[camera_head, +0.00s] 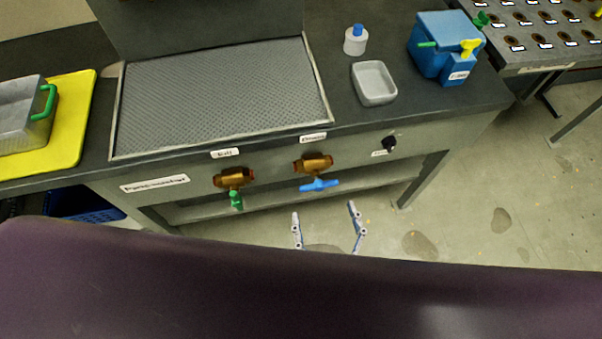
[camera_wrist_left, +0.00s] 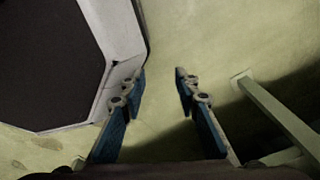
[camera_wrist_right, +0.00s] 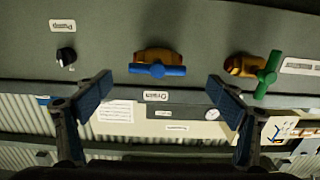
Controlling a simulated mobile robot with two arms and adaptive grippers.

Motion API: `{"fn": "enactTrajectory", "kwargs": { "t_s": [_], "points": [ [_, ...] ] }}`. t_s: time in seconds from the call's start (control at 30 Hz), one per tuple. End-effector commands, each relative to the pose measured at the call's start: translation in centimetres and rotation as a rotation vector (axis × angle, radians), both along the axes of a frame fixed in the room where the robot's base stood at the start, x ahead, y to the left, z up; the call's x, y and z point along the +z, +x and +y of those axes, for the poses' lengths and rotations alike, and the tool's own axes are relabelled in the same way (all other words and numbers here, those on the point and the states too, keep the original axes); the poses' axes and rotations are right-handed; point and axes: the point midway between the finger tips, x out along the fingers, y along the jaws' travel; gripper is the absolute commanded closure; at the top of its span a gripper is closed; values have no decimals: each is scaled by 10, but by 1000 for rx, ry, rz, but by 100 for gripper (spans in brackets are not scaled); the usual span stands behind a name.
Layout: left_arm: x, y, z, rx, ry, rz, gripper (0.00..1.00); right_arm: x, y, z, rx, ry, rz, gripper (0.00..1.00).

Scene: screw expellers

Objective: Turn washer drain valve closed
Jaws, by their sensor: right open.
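Two brass valves sit on the washer's front panel. One has a blue handle (camera_head: 319,185) turned crosswise, level along the panel. The other has a green handle (camera_head: 236,200) pointing down, across the panel. My right gripper (camera_head: 324,210) is open and empty, just below and in front of the blue handle. In the right wrist view, the blue handle (camera_wrist_right: 157,70) lies ahead between the open fingers, apart from them; the green handle (camera_wrist_right: 268,75) is off to the right. My left gripper (camera_wrist_left: 160,75) is open and empty above the floor.
A black knob (camera_head: 389,143) is on the panel right of the valves. The washer's grated top (camera_head: 220,95) is above. A white dish (camera_head: 374,83), a small bottle (camera_head: 356,40) and a blue box (camera_head: 430,55) stand on the counter. A yellow board (camera_head: 75,130) lies left.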

Motion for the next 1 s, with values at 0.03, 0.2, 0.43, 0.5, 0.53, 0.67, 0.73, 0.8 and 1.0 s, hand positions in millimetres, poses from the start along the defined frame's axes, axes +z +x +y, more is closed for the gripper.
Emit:
{"fn": "enactTrajectory", "kwargs": {
  "t_s": [0.03, 0.2, 0.43, 0.5, 0.53, 0.67, 0.73, 0.8, 1.0],
  "points": [
    [0, -2, -6, 1, -7, 2, 71, 6, 1, 0, -3, 4, -12, 13],
    [3, -9, -27, 0, -31, 11, 71, 10, 19, 6, -5, 7, -22, 13],
    [7, -15, -38, -2, -43, 19, 71, 10, 54, 18, -5, 7, -20, 13],
    [7, -15, -34, -3, -39, 18, 71, 8, 62, 20, -4, 7, -18, 13],
    [8, -14, -32, -2, -36, 18, 71, 8, 65, 21, -4, 6, -18, 13],
    [8, -13, -22, 0, -25, 17, 71, 8, 73, 24, -4, 7, -17, 13],
    [8, -11, -20, 2, -23, 15, 71, 7, 75, 24, -4, 6, -16, 13],
    [8, -10, -19, 3, -21, 14, 71, 7, 75, 25, -4, 6, -16, 13],
    [8, -9, -19, 3, -21, 12, 71, 7, 75, 25, -4, 6, -16, 19]
  ]
}}
